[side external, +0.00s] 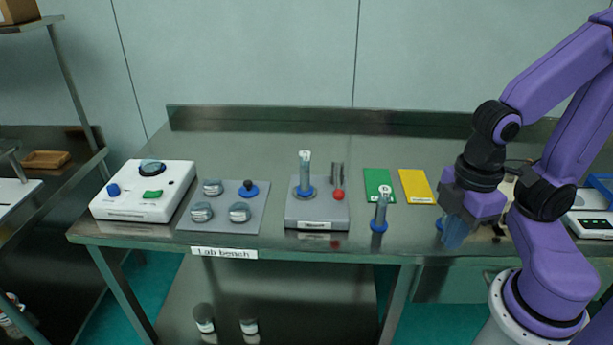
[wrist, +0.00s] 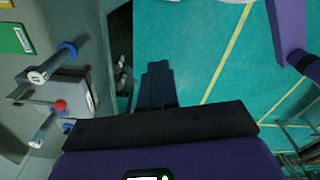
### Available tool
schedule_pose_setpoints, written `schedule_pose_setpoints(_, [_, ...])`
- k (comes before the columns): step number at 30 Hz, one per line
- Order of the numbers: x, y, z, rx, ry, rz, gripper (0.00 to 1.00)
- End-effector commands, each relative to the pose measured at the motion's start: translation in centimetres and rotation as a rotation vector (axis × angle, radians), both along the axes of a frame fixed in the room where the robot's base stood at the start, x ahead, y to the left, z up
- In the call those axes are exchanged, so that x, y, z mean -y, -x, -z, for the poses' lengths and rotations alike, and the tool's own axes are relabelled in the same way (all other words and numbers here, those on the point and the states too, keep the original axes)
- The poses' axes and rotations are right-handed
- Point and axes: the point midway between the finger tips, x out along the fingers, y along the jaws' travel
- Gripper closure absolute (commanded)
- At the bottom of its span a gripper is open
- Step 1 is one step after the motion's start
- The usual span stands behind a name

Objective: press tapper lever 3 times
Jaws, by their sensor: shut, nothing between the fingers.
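The tapper is a low grey box (side external: 318,222) on the bench, with a dark upright post and a red-knobbed lever (side external: 338,193) at its right side. A clear cylinder with a blue collar (side external: 304,170) stands on its left part. The red knob (wrist: 60,105) also shows at the left of the wrist view. My gripper (side external: 454,238) points down near the bench's front edge, well right of the tapper and apart from it. Its dark fingers (wrist: 158,85) are together and empty in the wrist view, over the teal floor.
A second blue-footed cylinder (side external: 381,210) stands between the tapper and my gripper. A green card (side external: 379,182) and a yellow card (side external: 416,187) lie behind it. A grey mat with several jars (side external: 255,220) and a white device (side external: 135,205) are on the left.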

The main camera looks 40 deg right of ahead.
Motion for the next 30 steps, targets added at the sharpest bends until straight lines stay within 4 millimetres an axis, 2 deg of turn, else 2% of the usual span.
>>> schedule_pose_setpoints(7, [-0.6,-0.8,0.0,-0.049,-0.030,0.147,1.00])
schedule_pose_setpoints(14, [-2.3,-3.4,-0.3,-0.171,-0.117,0.527,1.00])
schedule_pose_setpoints(23, [-3.8,-9.0,-1.1,-0.324,-0.269,1.054,1.00])
schedule_pose_setpoints(30, [-3.5,-15.0,-2.0,-0.440,-0.416,1.471,1.00])
